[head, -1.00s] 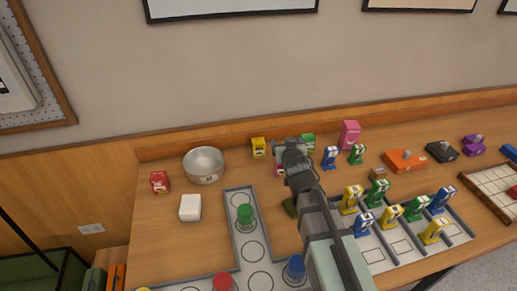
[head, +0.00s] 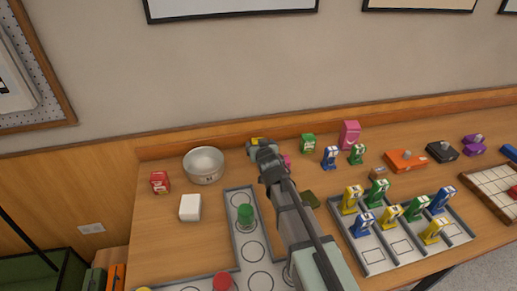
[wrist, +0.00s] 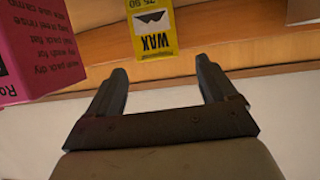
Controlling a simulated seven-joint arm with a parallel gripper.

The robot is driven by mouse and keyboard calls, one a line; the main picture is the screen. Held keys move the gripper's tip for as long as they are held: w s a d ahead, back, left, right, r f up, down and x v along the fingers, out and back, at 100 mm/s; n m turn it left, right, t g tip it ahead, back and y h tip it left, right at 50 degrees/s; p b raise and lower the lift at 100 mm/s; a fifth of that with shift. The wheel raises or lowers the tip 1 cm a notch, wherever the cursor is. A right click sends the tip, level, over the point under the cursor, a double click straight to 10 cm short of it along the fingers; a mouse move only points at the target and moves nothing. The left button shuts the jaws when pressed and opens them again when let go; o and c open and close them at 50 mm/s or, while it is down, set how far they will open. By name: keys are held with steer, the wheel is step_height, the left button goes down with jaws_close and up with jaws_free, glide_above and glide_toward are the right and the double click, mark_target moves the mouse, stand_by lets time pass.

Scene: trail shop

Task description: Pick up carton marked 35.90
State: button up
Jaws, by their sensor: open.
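A yellow carton (wrist: 153,25) marked WAX shows upside down at the top of the wrist view. It carries a price whose small print I cannot read surely; it ends in 90. In the head view only a sliver of this yellow carton (head: 257,140) shows behind my gripper. My gripper (wrist: 162,70) is open and empty, its fingers apart, with the yellow carton beyond the fingertips and not between them. A pink carton (wrist: 40,45) with care text stands at the left of the wrist view; no price is readable on it.
A red carton (head: 160,182), a metal bowl (head: 203,165) and a white block (head: 190,207) are to the left. A green carton (head: 308,143) and a larger pink carton (head: 349,134) stand right of my gripper. A grey tray (head: 372,262) holds several colored items.

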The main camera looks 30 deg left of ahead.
steer(key=shift+x, duration=3.05)
steer(key=shift+d+f, duration=0.15)
steer(key=shift+d, duration=0.05)
steer(key=shift+c, duration=0.4)
steer(key=c, duration=1)
